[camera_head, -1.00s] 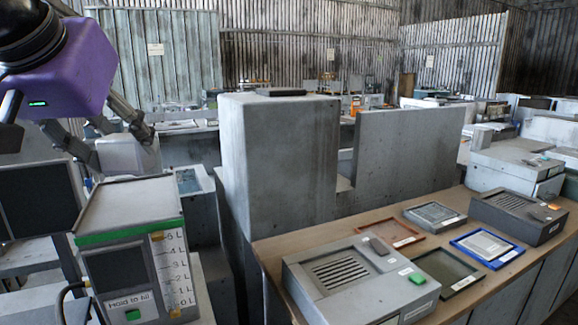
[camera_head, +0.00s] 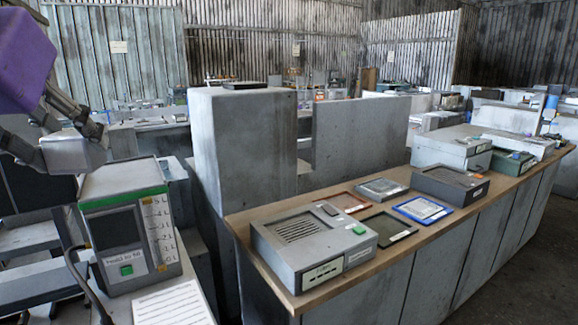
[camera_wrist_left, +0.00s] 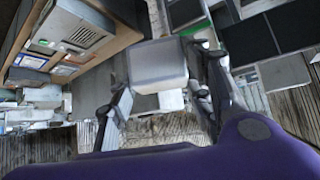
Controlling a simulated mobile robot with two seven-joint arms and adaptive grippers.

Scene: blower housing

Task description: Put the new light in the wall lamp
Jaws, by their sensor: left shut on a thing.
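My left gripper (camera_head: 66,143) comes in at the left edge of the head view, below its purple wrist. It is shut on a pale, rounded box-shaped block (camera_head: 72,156), which may be the new light. In the left wrist view the block (camera_wrist_left: 157,66) sits between the two dark fingers. In the head view the block appears just above and left of a green-banded dispenser. I cannot make out a wall lamp in either view. My right gripper is not in view.
The grey dispenser (camera_head: 112,253) with a level scale stands at the lower left, beside a printed sheet (camera_head: 172,309). A long wooden-topped bench (camera_head: 408,243) holds a vented grey unit (camera_head: 296,247) and several framed panels. A tall grey cabinet (camera_head: 240,150) stands behind. Dark floor (camera_head: 535,275) is clear at right.

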